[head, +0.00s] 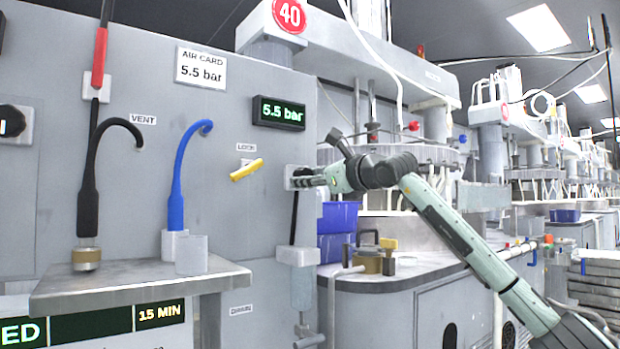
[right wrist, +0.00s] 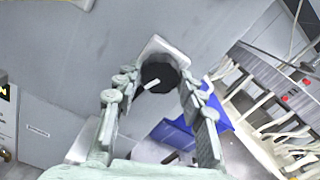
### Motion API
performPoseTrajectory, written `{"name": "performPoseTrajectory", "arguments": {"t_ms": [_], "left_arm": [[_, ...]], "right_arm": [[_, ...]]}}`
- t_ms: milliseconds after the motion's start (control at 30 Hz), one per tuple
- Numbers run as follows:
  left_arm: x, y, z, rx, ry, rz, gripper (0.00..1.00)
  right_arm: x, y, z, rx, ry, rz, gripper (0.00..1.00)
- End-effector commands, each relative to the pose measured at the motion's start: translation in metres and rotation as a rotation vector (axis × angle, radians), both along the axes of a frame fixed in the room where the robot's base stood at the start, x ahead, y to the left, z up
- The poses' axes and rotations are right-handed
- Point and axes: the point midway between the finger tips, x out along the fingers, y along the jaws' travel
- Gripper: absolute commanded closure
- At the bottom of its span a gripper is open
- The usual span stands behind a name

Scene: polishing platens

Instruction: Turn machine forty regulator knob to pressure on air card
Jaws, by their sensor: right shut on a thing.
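The dark regulator knob (right wrist: 158,76) with a white pointer mark sits on a pale square mount on the grey machine panel. My right gripper (head: 303,179) reaches it from the right in the head view and is shut on it. In the right wrist view one finger lies on each side of the knob. In the head view the fingers partly hide it. The air card (head: 201,68) reads 5.5 bar. The green digital display (head: 279,113) above the knob also reads 5.5 bar. A round red sign (head: 289,14) shows 40. My left gripper is not in view.
A yellow lever (head: 247,170) under a LOCK label sits just left of the knob. A black hose (head: 89,190) and a blue hose (head: 177,190) rise from a metal shelf (head: 130,285). Blue bins (head: 338,217) stand below the gripper.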

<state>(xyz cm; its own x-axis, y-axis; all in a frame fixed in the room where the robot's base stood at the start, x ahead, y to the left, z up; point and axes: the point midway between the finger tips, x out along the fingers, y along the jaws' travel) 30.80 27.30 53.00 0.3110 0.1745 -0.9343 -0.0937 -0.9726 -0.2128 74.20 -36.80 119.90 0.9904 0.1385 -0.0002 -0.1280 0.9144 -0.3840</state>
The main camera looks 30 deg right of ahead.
Motion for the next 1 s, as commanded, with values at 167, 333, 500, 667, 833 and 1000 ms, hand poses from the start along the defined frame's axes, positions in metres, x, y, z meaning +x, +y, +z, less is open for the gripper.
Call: {"name": "performPoseTrajectory", "arguments": {"t_ms": [167,333,500,667,833,1000], "left_arm": [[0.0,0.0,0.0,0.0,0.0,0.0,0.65],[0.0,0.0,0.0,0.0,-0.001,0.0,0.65],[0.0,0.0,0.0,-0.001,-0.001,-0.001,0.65],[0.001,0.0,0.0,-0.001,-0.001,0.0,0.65],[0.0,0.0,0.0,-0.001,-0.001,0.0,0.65],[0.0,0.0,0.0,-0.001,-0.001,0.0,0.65]], "right_arm": [[0.0,0.0,0.0,0.001,0.0,0.0,0.57],[0.0,0.0,0.0,0.001,0.0,0.0,0.39],[0.0,0.0,0.0,0.001,0.0,0.0,0.39],[-0.004,-0.001,0.0,0.0,-0.001,0.0,0.39],[-0.029,-0.005,0.0,-0.002,-0.001,-0.003,0.39],[-0.066,-0.011,-0.001,-0.003,0.0,-0.004,0.39]]}}
